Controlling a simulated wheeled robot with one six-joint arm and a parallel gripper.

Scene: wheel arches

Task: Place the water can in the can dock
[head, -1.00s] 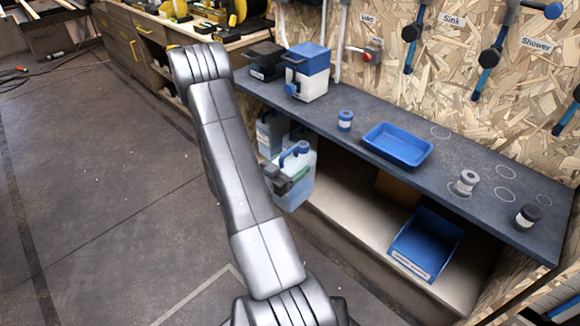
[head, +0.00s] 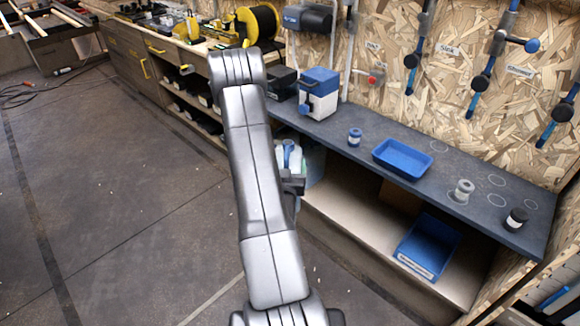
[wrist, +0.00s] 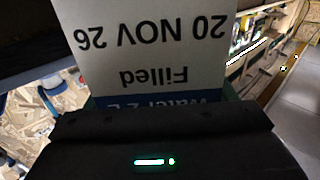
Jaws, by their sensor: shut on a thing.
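The water can (head: 281,158) is translucent pale blue with a blue top and is mostly hidden behind my arm in the head view. In the wrist view, the can (wrist: 150,55) shows a white label, upside down, reading "Water 2 L", "Filled" and "20 NOV 26". My gripper (head: 293,185) is shut on the can and holds it in front of the bench's left part. I cannot make out the can dock.
The grey worktop (head: 400,193) holds a blue-and-white box (head: 319,94), a blue tray (head: 403,158) and small jars. A blue bin (head: 427,247) sits on the lower shelf (head: 345,205). Wooden drawer cabinets (head: 125,70) stand at the left.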

